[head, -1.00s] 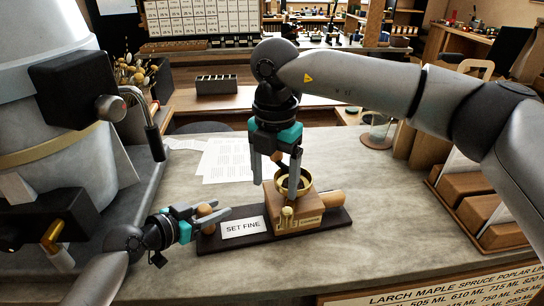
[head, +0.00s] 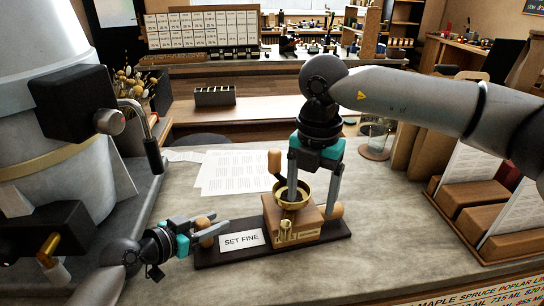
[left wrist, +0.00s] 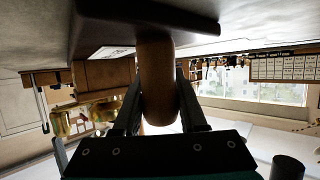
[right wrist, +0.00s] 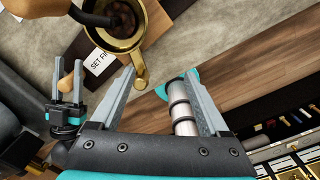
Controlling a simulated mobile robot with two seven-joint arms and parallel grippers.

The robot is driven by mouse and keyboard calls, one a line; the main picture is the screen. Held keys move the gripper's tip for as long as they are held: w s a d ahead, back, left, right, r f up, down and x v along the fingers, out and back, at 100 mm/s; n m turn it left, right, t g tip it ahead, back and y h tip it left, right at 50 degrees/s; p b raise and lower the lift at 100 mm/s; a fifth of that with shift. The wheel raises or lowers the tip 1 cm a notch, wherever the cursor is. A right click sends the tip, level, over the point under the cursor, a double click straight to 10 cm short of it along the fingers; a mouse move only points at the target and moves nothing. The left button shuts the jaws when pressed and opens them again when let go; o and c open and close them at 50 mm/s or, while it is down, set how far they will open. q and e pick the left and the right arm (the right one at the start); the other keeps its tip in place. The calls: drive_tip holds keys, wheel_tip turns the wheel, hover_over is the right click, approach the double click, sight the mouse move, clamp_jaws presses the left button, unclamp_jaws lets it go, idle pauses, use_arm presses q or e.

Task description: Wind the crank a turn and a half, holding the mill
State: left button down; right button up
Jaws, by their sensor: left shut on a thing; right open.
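The mill is a wooden box (head: 292,226) with a brass bowl (head: 304,190) on top, standing on a dark base board (head: 215,257). The crank's wooden knob (head: 274,162) stands up at the bowl's back left; in the right wrist view the knob (right wrist: 38,7) joins a dark crank arm over the bowl. My left gripper (head: 218,231) is shut on an upright wooden handle (left wrist: 157,80) at the board's left end. My right gripper (head: 312,183) is open and empty at the bowl's right side, apart from the knob.
A "SET FINE" card (head: 242,240) lies on the board. Paper sheets (head: 235,172) lie behind the mill. A large grey machine (head: 60,120) stands at left, a wooden rack (head: 485,210) at right. The grey counter (head: 375,215) is clear right of the mill.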

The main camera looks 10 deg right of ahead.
drive_tip(key=shift+c, duration=0.3)
drive_tip(key=n+t, duration=0.5)
drive_tip(key=n, duration=0.8)
approach(275, 153)
wheel_tip(275, 153, down, 2)
drive_tip(key=shift+h, duration=0.3)
drive_tip(key=shift+w+a+x, duration=0.1)
drive_tip(key=shift+w+x, duration=0.05)
drive_tip(key=shift+x, duration=1.6)
drive_tip(key=shift+w+a+x, duration=0.1)
drive_tip(key=shift+w+x, duration=0.05)
drive_tip(key=shift+x, duration=1.6)
drive_tip(key=shift+w+a+x, duration=0.1)
drive_tip(key=shift+w+x, duration=0.05)
drive_tip(key=shift+x, duration=1.6)
drive_tip(key=shift+d+r, duration=0.1)
drive_tip(key=shift+r, duration=0.1)
